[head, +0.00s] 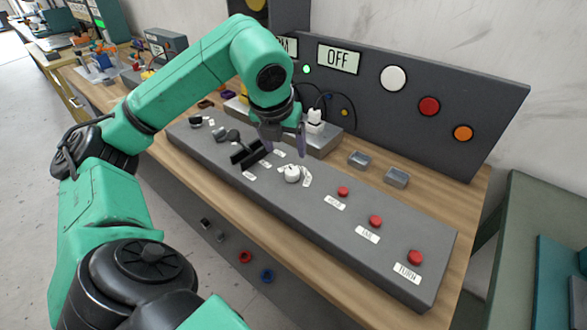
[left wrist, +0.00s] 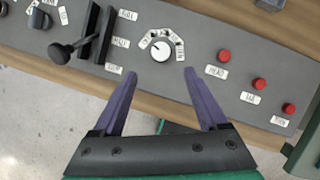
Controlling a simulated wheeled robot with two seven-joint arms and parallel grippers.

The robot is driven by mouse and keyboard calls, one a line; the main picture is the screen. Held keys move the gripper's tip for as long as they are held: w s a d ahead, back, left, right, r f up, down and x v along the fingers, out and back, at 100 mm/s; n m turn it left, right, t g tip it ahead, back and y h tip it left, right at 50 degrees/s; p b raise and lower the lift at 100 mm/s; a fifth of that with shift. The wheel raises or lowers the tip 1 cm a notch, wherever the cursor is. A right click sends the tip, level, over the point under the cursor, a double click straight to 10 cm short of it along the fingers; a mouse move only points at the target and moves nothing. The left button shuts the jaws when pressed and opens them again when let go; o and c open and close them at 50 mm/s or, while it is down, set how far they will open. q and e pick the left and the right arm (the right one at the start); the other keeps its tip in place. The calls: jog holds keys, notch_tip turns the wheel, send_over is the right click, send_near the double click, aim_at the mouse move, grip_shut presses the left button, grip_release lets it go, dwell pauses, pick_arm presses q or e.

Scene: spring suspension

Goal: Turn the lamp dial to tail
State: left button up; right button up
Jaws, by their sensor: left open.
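The white lamp dial (head: 291,173) sits on the sloping grey console (head: 380,210), between a black lever and several red buttons. In the left wrist view the dial (left wrist: 161,49) has small white labels around its upper side; I cannot read them surely. A dark pointer mark on it seems to point to the upper left. My left gripper (head: 284,142) is above and behind the dial in the head view. In the left wrist view its purple fingers (left wrist: 162,73) are open and empty, with the dial beyond the gap between the tips. My right gripper is not in view.
A black lever (head: 250,153) stands left of the dial. Red buttons (head: 375,221) with labels lie to the right. The upright panel has a display (head: 338,58) reading OFF and white, red and orange lamps (head: 429,106). Two small grey trays (head: 396,177) sit behind the console.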

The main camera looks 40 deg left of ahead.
aim_at(292, 171)
pick_arm(q)
jog(key=x, duration=1.1)
jog(key=shift+w+f, duration=0.15)
jog(key=shift+f, duration=0.15)
grip_shut()
